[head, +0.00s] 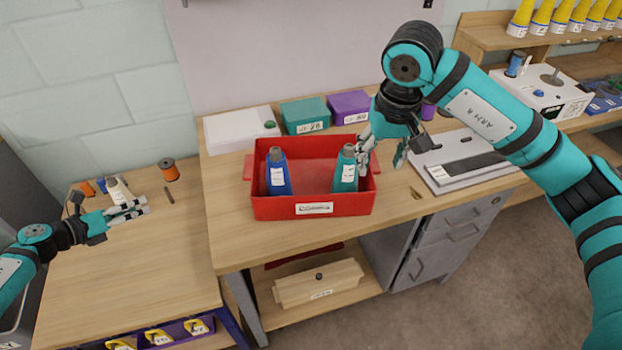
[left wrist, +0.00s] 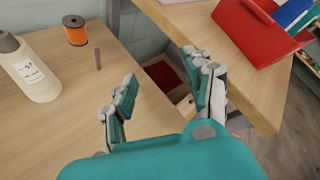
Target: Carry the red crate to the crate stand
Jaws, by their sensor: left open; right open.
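The crate's corner also shows in the left wrist view (left wrist: 250,42). My right gripper (head: 382,156) is open at the crate's right end, one finger by the teal cone; I cannot tell whether it touches. My left gripper (head: 130,209) is open and empty over the left table, apart from the crate; it also shows in the left wrist view (left wrist: 162,90). I cannot identify the crate stand.
White, teal (head: 305,113) and purple (head: 350,105) boxes stand behind the crate. A grey-white device (head: 460,160) lies to its right. A wooden box (head: 318,284) is on the shelf below.

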